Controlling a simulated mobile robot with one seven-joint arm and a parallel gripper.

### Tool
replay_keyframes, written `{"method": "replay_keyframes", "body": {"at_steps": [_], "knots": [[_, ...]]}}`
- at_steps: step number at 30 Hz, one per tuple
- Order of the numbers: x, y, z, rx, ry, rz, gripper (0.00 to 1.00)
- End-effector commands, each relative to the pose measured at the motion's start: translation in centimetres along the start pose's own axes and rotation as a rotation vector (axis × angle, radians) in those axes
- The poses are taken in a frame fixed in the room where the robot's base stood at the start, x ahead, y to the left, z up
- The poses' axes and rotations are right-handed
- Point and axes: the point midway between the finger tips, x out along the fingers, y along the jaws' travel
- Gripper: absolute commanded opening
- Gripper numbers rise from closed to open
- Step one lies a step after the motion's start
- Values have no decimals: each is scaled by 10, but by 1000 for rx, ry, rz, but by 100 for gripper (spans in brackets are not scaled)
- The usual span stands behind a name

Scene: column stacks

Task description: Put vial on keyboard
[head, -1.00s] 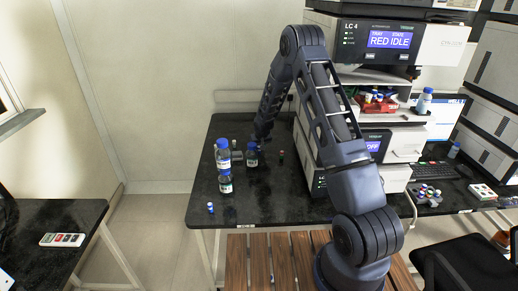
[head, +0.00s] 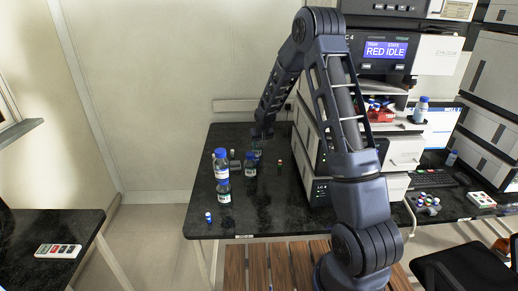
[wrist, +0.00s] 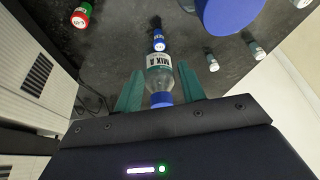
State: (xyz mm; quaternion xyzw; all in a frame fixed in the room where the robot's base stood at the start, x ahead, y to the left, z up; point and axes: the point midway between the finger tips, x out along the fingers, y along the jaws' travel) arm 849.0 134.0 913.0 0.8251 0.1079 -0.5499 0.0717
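A clear blue-capped vial (wrist: 160,77) with a white "MIX A" label sits between the two teal fingers of my gripper (wrist: 160,70) in the wrist view. The fingers appear shut on its sides, with its cap towards my palm. In the head view my gripper (head: 260,134) is over the back of the left black table, the vial (head: 257,146) just under it and partly hidden. The keyboard (head: 433,179) lies far to the right, in front of the monitor.
A red-capped vial (wrist: 80,15) and several small vials stand around. Instrument stacks (head: 318,150) rise between here and the keyboard. A controller (head: 426,203) lies before it.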

Motion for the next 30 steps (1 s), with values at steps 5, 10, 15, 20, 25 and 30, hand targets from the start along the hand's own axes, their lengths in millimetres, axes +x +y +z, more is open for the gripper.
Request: {"method": "replay_keyframes", "body": {"at_steps": [5, 10, 15, 20, 25, 30], "knots": [[-4, 0, 0, 0, 0, 0, 30], [-4, 0, 0, 0, 0, 0, 30], [-4, 0, 0, 0, 0, 0, 30], [-3, -2, 0, -65, -11, 3, 30], [4, -12, 1, -377, -62, 18, 30], [12, -21, 1, -818, -141, 32, 30]]}}
